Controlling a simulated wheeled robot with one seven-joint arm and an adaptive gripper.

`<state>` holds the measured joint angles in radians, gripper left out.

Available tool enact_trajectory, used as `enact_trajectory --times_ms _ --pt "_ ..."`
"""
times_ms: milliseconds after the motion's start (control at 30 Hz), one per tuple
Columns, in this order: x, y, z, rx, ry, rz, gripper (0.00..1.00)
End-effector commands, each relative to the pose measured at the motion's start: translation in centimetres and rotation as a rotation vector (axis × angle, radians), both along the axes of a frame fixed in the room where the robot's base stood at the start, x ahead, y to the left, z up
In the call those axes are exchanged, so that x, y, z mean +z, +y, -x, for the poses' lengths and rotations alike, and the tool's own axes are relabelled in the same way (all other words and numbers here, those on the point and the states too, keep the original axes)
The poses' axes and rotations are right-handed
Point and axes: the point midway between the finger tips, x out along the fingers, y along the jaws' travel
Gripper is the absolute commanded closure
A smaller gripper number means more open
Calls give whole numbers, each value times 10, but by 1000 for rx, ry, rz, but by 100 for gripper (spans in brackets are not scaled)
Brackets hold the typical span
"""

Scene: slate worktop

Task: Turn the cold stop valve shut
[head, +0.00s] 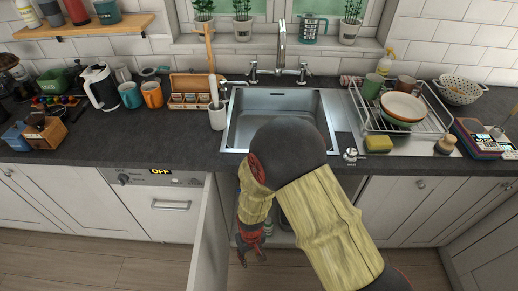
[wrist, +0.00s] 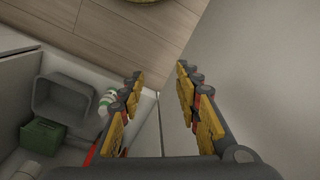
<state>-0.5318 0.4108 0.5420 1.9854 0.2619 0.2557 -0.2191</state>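I cannot make out the cold stop valve in either view. My gripper (head: 251,256) hangs low in front of the sink cupboard in the head view, with my arm covering much of the opening. In the wrist view my gripper (wrist: 158,76) has its two yellow-padded fingers spread apart, with nothing between them. The sink (head: 240,135) is set in the worktop above.
The open cupboard door (head: 208,240) stands out left of my gripper. In the wrist view, a grey bin (wrist: 75,98), a green box (wrist: 42,135) and a white-and-green bottle (wrist: 106,101) are in the cupboard. Wooden floor (wrist: 135,40) shows beyond.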

Motion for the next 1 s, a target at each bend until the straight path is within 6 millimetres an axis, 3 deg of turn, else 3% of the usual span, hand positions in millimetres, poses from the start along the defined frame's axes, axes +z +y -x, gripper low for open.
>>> enact_trajectory --times_ms 33,100,400,600,767,1000 --pt "31 -7 -1 -24 11 -4 67" --pt "67 -18 1 -55 31 -2 67" --pt "207 -79 26 -173 49 17 67" --pt "283 -123 48 -243 -12 21 67" --pt "333 -154 63 -290 -107 10 67" --pt "405 -191 71 -385 -345 -40 67"
